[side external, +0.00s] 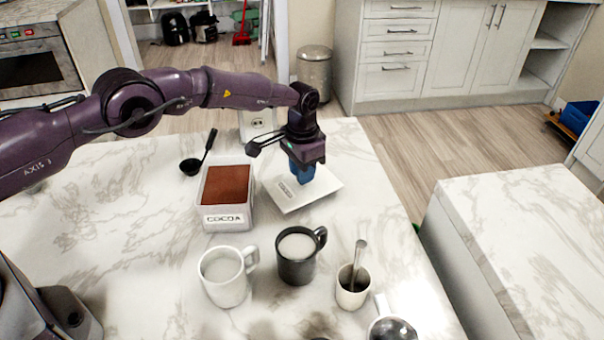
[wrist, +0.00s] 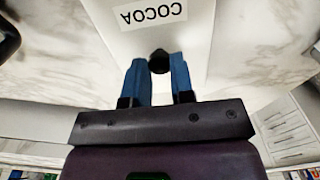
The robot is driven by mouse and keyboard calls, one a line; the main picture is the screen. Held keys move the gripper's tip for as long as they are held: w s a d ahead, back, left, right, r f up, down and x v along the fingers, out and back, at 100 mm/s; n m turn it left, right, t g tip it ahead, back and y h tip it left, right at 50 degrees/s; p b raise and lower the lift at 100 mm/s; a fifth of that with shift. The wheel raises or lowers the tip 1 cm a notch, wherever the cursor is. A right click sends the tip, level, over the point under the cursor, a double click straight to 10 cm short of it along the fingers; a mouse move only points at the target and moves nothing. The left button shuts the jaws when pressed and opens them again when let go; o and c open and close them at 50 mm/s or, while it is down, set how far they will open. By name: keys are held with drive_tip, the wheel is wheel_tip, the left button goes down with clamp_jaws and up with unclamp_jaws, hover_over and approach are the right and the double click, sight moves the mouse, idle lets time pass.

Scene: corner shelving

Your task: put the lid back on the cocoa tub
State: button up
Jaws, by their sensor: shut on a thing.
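The cocoa tub (side external: 226,217) is a white box labelled COCOA. It stands open on the marble counter, with brown cocoa powder showing inside. The lid (side external: 322,187) is a flat white square to the right of the tub, apart from it. In the wrist view the lid (wrist: 203,38) has a COCOA label and a black knob (wrist: 159,62). My gripper (side external: 302,176) points down over the lid. Its blue fingers (wrist: 159,72) are shut on the knob, one on each side. I cannot tell whether the lid rests on the counter or is slightly raised.
A black ladle (side external: 195,164) lies behind and left of the tub. In front are a white mug (side external: 225,283), a black mug (side external: 296,268), a cream cup with a spoon (side external: 352,290) and another mug (side external: 392,328). The counter's right edge is close to the lid.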

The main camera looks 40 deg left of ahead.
drive_tip(key=shift+r, duration=2)
drive_tip(key=shift+w+a+r, duration=0.2)
drive_tip(key=shift+r, duration=0.2)
drive_tip(key=s+a+r+n, duration=0.25)
drive_tip(key=a+r, duration=0.25)
drive_tip(key=r, duration=0.4)
drive_tip(key=s+a+n, duration=0.4)
drive_tip(key=s+n, duration=0.6)
drive_tip(key=shift+s+a, duration=0.2)
drive_tip(key=shift+a, duration=0.1)
drive_tip(key=shift+f, duration=0.15)
